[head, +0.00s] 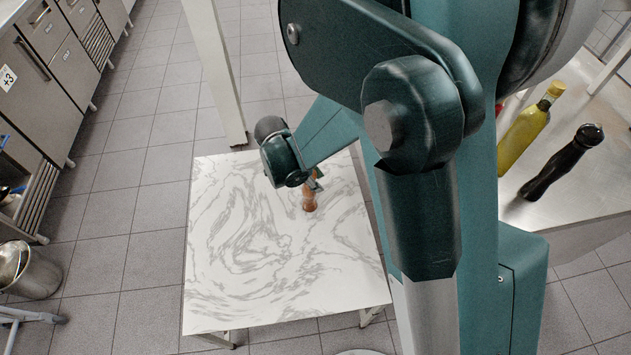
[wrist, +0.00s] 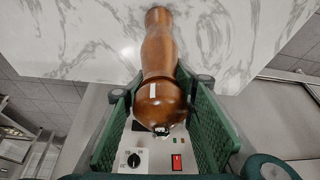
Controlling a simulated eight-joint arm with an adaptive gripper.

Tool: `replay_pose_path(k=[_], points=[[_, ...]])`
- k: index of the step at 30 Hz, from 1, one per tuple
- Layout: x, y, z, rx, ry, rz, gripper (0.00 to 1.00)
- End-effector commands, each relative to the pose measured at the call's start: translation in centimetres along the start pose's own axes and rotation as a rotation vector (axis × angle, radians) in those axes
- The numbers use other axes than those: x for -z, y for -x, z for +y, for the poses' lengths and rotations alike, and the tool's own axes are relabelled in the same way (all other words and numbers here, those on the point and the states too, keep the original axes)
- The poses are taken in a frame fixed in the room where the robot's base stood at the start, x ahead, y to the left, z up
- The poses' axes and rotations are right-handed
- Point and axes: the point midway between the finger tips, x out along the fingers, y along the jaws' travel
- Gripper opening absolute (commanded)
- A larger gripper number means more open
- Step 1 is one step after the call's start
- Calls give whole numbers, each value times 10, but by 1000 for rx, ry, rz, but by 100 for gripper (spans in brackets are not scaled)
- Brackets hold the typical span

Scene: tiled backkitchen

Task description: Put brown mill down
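The brown mill (head: 309,200) is a turned wooden pepper mill, seen over the white marble-patterned table (head: 250,270). In the wrist view the mill (wrist: 158,55) runs away from me, its rounded head near the camera and its narrower foot toward the marble top. My gripper (wrist: 160,88) has a green finger on each side of the mill's head, close against it, and looks shut on it. In the head view my gripper (head: 315,180) is at the mill's upper part, partly hidden by my arm. I cannot tell whether the foot touches the table.
The marble tabletop is otherwise clear, with free room left and in front of the mill. On a steel counter (head: 590,180) at right are a yellow oil bottle (head: 525,130) and a black mill (head: 560,165). A metal bucket (head: 28,272) stands at lower left.

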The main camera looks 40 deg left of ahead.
Motion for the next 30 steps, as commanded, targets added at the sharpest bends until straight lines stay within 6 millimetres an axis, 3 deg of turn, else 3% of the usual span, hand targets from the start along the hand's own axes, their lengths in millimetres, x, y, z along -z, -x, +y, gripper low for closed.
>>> replay_pose_path(k=[4, 19, 30], points=[[0, 0, 0, 0, 0, 0, 43], [2, 4, 0, 0, 0, 0, 43], [2, 50, 0, 0, 0, 0, 43]])
